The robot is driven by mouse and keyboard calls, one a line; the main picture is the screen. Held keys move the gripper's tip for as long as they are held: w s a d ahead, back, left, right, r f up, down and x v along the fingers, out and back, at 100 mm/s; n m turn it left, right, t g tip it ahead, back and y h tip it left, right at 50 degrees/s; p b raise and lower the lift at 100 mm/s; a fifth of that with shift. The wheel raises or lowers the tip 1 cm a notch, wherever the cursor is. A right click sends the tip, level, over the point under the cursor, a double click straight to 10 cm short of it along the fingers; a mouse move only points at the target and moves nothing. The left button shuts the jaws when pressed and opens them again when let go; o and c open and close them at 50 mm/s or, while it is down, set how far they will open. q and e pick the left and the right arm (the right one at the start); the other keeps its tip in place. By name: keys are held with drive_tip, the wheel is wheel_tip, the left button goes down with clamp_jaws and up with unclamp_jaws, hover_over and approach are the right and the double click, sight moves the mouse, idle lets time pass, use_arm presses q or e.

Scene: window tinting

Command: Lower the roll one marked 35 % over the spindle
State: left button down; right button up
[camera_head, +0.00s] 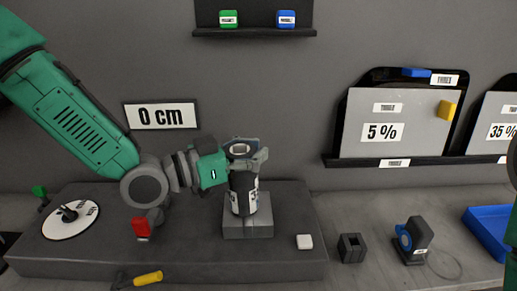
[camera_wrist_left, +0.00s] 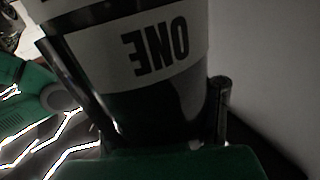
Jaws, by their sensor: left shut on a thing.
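A dark roll (camera_head: 243,190) with white label bands stands roughly upright at the centre of the head view. In the left wrist view, the roll (camera_wrist_left: 150,50) fills the frame, and its label reads "ONE" upside down. My left gripper (camera_head: 243,152) is shut on the roll's upper part. The roll's lower end is at a grey block (camera_head: 248,229) on the dark platform; I cannot tell whether it rests there or hangs just above. No spindle shows clearly under the roll. A white disc (camera_head: 62,225) with a dark upright knob lies at the platform's left. My right gripper is not in view.
A blue tray (camera_head: 490,228) is at right.

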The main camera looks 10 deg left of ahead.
use_arm(q)
drive_tip(key=c, duration=0.6)
unclamp_jaws()
drive_tip(key=shift+d, duration=0.25)
drive_tip(key=shift+s+a, duration=0.25)
drive_tip(key=shift+a, duration=0.2)
drive_tip(key=v, duration=1.1)
drive_tip(key=shift+s+f, duration=0.1)
drive_tip(key=shift+f, duration=0.05)
